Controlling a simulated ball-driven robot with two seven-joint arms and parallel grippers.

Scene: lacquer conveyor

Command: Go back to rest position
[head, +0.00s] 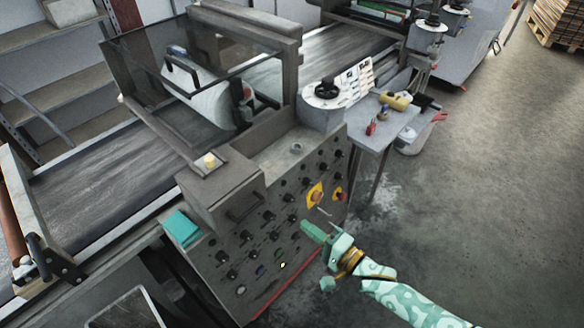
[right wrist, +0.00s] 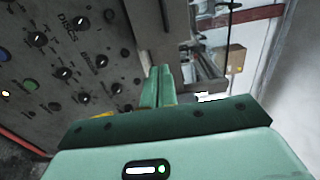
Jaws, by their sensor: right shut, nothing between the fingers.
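My right gripper (head: 304,226) is in front of the machine's control panel (head: 228,262) in the head view, with its arm coming in from the lower right. Its green fingers are shut together and hold nothing. In the right wrist view the closed fingers (right wrist: 157,84) point along the panel, with knobs to their left. I cannot tell from these views whether the fingertips touch the panel. My left gripper is not in the head view.
The conveyor belt (head: 100,185) runs under a clear guard (head: 200,75). A side table (head: 395,130) holds small tools. The floor (head: 480,190) to the right is open.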

